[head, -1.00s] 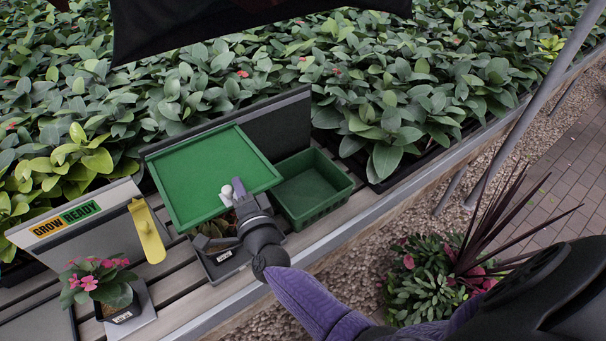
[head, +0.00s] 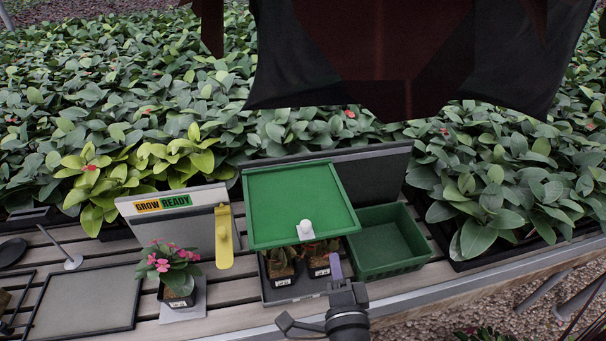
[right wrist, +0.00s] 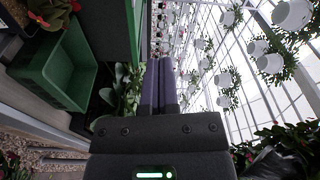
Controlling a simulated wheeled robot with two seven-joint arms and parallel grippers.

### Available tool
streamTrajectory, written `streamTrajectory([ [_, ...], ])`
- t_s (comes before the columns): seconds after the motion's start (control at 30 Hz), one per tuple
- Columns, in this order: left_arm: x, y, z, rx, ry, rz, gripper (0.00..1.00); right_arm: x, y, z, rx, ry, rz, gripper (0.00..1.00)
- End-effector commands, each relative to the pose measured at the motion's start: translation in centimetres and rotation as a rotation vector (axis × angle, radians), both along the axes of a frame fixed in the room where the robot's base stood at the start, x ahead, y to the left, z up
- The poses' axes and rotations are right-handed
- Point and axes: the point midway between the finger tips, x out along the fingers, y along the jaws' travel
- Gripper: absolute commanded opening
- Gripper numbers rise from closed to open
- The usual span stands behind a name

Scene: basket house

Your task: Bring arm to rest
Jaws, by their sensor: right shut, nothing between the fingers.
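My right gripper (head: 337,268) is in front of the bench's front edge, just below the green lid panel. In the right wrist view its two purple-grey fingers (right wrist: 159,85) lie together with nothing between them. The green lid (head: 300,200) with a white knob (head: 304,227) stands tilted over small potted plants (head: 281,262). The gripper is apart from the knob in the head view. My left gripper does not show.
An empty green basket (head: 387,243) stands right of the lid, also in the right wrist view (right wrist: 55,72). A pink-flowered pot (head: 175,272), a yellow tool (head: 223,237) and a GROW READY sign (head: 172,204) are to the left. Dense foliage fills the back.

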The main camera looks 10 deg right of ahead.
Motion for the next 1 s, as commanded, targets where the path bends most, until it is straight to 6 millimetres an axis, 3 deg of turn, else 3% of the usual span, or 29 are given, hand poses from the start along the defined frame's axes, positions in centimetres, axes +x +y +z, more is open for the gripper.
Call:
streamTrajectory([
  [0.13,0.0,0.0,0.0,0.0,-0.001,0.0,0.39,-1.9,3.4,-0.2,-0.335,0.165,0.324,0.0],
  [0.27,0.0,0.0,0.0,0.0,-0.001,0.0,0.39,-5.3,4.0,-1.7,-0.675,0.36,0.575,0.0],
  [0.5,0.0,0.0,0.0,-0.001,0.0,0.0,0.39,-11.2,0.8,-3.1,-1.063,0.679,0.822,0.0],
  [0.77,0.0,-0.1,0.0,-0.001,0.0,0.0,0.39,-17.6,-4.2,-2.3,-1.3,1.032,0.984,0.0],
  [1.0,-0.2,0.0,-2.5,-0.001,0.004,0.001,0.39,-17.2,-4.1,-12.2,-1.293,1.082,1.03,0.0],
])
